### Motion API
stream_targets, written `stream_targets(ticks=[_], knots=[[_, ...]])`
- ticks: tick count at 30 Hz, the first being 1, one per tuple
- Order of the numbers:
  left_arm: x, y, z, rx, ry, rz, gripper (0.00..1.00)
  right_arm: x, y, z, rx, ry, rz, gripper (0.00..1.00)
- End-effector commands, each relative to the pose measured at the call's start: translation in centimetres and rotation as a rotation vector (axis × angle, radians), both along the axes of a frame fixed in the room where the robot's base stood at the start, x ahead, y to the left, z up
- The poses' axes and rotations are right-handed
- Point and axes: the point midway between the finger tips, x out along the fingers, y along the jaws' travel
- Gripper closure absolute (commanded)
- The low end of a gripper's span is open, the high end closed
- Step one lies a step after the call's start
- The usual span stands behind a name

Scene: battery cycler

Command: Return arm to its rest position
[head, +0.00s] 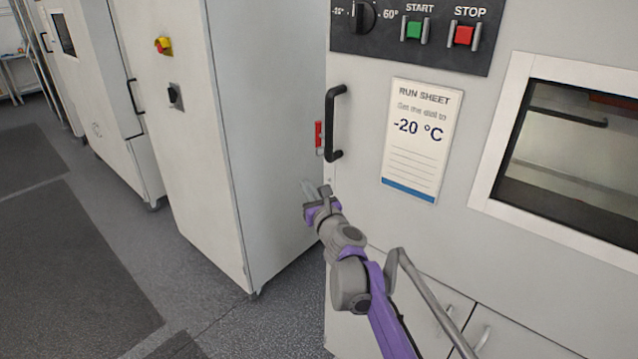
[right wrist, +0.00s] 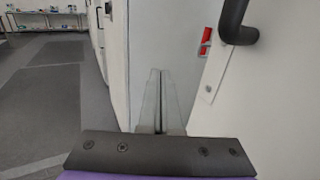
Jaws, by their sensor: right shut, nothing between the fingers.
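My right arm with purple and grey links reaches up from the bottom of the head view. Its gripper (head: 309,188) is shut and empty, below and to the left of the black door handle (head: 335,123) of the cycler. In the right wrist view the two fingers (right wrist: 158,100) lie together with nothing between them. The handle (right wrist: 236,22) shows at the top right there, apart from the fingers. My left gripper is not in view.
The cycler front has a dial (head: 363,16), a green START button (head: 414,30), a red STOP button (head: 464,36), a run sheet (head: 418,140) reading -20 °C and a window (head: 575,150). A red latch (head: 318,135) sits beside the handle. A tall grey cabinet (head: 265,120) stands close at left. Open floor (head: 80,250) lies further left.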

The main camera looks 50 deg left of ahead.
Motion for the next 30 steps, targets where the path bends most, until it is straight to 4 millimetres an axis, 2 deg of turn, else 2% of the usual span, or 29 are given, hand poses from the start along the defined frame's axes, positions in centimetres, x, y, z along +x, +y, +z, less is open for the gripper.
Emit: stream_targets(ticks=[3,9,20,22,23,26,29,30], knots=[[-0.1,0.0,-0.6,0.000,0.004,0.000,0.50,-2.7,-0.3,-0.2,0.001,0.002,0.001,1.00],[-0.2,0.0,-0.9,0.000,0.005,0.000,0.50,-5.3,-0.5,-0.1,0.000,0.000,0.001,1.00],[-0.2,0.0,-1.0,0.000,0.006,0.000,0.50,-5.8,-0.7,-0.1,-0.001,-0.002,0.000,1.00],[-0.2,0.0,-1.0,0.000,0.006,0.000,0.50,-5.5,-1.4,0.1,-0.013,-0.027,-0.003,1.00],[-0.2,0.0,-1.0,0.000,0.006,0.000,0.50,-5.1,-2.0,0.3,-0.024,-0.049,-0.006,1.00],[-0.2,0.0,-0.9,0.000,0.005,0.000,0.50,-3.3,-5.9,1.0,-0.099,-0.189,-0.018,1.00],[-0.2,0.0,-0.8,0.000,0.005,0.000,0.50,-1.4,-12.1,1.5,-0.240,-0.410,-0.022,1.00],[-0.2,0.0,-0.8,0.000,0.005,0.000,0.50,-0.8,-15.0,1.5,-0.311,-0.508,-0.020,1.00]])
